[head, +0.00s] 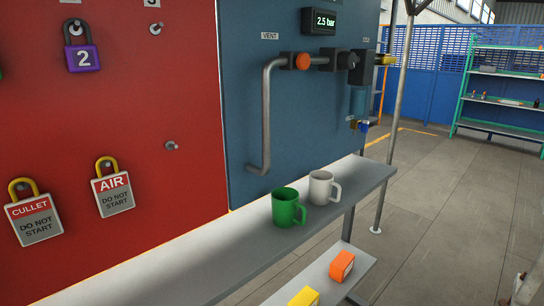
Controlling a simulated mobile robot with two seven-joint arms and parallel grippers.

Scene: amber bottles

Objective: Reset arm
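Neither of my grippers can be made out in the head view. No amber bottle can be made out either. A grey shelf (236,254) runs along the foot of a red and blue wall panel. A green mug (286,208) and a white mug (320,188) stand upright on it, side by side with handles to the right. A purple padlock (82,58) marked 2 hangs on the red panel (125,150). Two yellow-shackled tags hang below it, the CULLET tag (35,220) and the AIR tag (114,195).
The blue panel (245,90) carries a grey pipe (266,115), valves and a 2.5 bar display (320,21). A lower shelf (318,277) holds an orange box (342,265) and a yellow box (304,297). Open floor (440,200) lies right, with a green rack (500,100) behind.

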